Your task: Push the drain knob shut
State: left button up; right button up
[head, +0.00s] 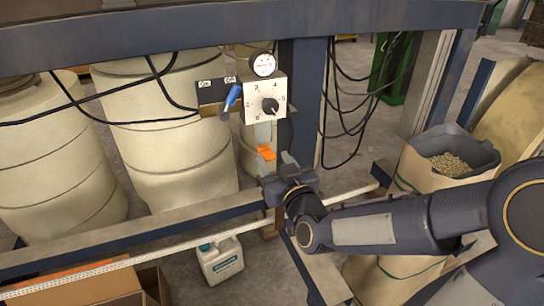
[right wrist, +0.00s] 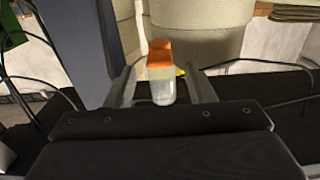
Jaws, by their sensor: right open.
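The orange drain knob (head: 266,153) shows in the head view below a pale bowl (head: 263,133), under the dial box on the blue post. My right gripper (head: 278,165) is just below and in front of it, with its fingers pointing up toward it. In the right wrist view the orange knob (right wrist: 168,51) and a pale, clear-looking part (right wrist: 162,90) show between the two spread fingers. The right gripper is open, with gaps on both sides and nothing held. Whether the knob is pushed in cannot be told. My left gripper is not in view.
A dial box (head: 265,98) with a round gauge (head: 263,64) and a blue-handled lever (head: 231,97) sits above. Black cables hang on both sides. A blue lower rail (head: 150,222) runs below. A grain bin (head: 455,155) stands at right and a white jug (head: 220,260) on the floor.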

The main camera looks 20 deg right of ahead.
jog(key=s+p, duration=0.1)
jog(key=s, duration=0.4)
jog(key=shift+s+a, duration=0.15)
jog(key=shift+s, duration=0.15)
jog(key=s+a+f+m+g+y, duration=0.1)
jog(key=s+a+f+g+y, duration=0.1)
jog(key=s+f+g, duration=0.5)
jog(key=s+a+g+y, duration=0.25)
jog(key=s+g, duration=0.25)
jog(key=s, duration=0.6)
notch_tip(320, 180, up, 32)
jog(key=p, duration=3.3)
jog(key=shift+s+d+r, duration=0.2)
jog(key=shift+d+r, duration=0.05)
jog(key=shift+d, duration=0.2)
